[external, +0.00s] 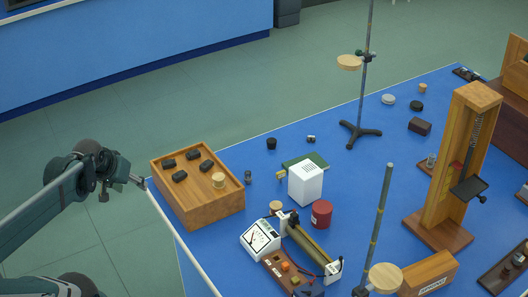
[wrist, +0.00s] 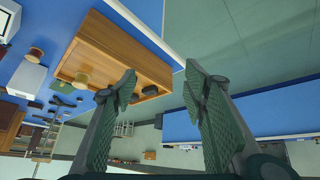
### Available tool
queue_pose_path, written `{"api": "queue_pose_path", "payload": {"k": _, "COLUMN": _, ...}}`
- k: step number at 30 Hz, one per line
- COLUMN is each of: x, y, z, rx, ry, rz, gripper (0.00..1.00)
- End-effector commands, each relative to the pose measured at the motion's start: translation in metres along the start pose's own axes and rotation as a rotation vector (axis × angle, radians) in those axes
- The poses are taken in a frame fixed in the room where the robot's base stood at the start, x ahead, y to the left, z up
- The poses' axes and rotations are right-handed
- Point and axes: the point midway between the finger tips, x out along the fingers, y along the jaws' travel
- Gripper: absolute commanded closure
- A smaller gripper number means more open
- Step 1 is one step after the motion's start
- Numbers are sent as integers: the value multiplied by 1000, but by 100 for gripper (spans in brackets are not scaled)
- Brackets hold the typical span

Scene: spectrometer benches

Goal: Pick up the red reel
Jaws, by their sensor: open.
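My gripper (external: 122,187) is at the left in the external view, off the bench's left edge and well apart from the reel. In the wrist view my gripper (wrist: 160,76) has its two green-grey fingers spread wide with nothing between them.
A wooden tray (external: 211,211) with black pieces stands between my gripper and the reel. A meter (external: 260,238) and a long coil instrument (external: 308,245) lie just in front of the reel. Tall rod stands (external: 376,228) and a wooden tower (external: 465,160) rise to the right.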

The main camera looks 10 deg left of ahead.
Motion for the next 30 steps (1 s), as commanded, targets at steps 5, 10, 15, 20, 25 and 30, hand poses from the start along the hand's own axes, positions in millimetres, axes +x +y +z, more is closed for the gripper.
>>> {"api": "queue_pose_path", "payload": {"k": 5, "x": 0, "y": 14, "z": -18, "rx": -78, "ry": -26, "rz": 17, "gripper": 56}}
{"api": "queue_pose_path", "payload": {"k": 10, "x": 3, "y": 32, "z": -36, "rx": -179, "ry": -61, "rz": 33, "gripper": 56}}
{"api": "queue_pose_path", "payload": {"k": 15, "x": 8, "y": 51, "z": -53, "rx": -283, "ry": -99, "rz": 44, "gripper": 56}}
{"api": "queue_pose_path", "payload": {"k": 20, "x": 14, "y": 71, "z": -68, "rx": -380, "ry": -136, "rz": 49, "gripper": 56}}
{"api": "queue_pose_path", "payload": {"k": 25, "x": 22, "y": 92, "z": -82, "rx": -482, "ry": -176, "rz": 49, "gripper": 56}}
{"api": "queue_pose_path", "payload": {"k": 30, "x": 31, "y": 114, "z": -95, "rx": -581, "ry": -216, "rz": 43, "gripper": 56}}
